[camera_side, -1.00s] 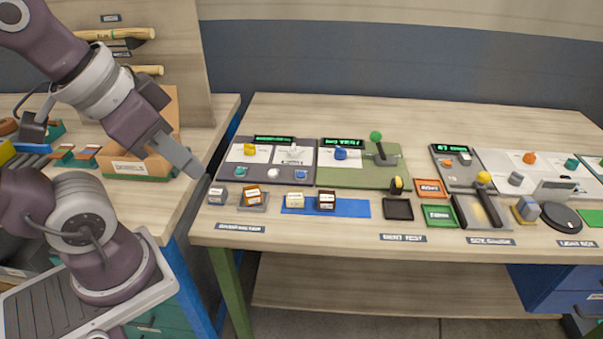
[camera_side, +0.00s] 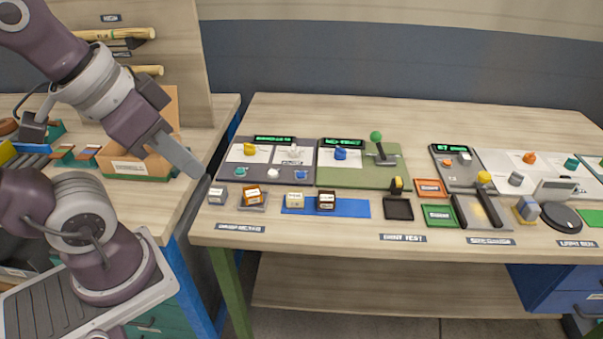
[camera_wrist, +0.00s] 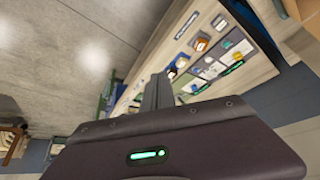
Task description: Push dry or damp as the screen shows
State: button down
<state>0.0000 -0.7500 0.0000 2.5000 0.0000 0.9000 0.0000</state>
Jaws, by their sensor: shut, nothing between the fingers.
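A grey panel (camera_side: 235,177) at the left of the bench has a small screen (camera_side: 274,139) with green text too small to read. On it are a yellow knob (camera_side: 250,149), a white knob (camera_side: 293,152), and teal, white and blue buttons along the front, the white button (camera_side: 272,173) in the middle. I cannot tell which are dry and damp. My gripper (camera_side: 203,176) is shut and empty, at the bench's left edge, left of the panel and apart from it. In the wrist view the shut fingers (camera_wrist: 157,92) point toward the panels.
Small blocks stand before the panel, two on a blue strip (camera_side: 350,208). A green panel (camera_side: 362,174) with a green-balled lever (camera_side: 377,138) stands to its right. Further right are orange and green trays and a gauge. A box (camera_side: 135,166) stands left of my gripper.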

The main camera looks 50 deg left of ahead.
jog(key=n+t, duration=0.4)
jog(key=n, duration=0.4)
send_over(298, 175)
notch_tip(298, 175, down, 14)
jog(key=shift+s+f, duration=0.1)
jog(key=shift+f, duration=4.4)
jog(key=shift+f, duration=0.15)
jog(key=shift+f, duration=0.25)
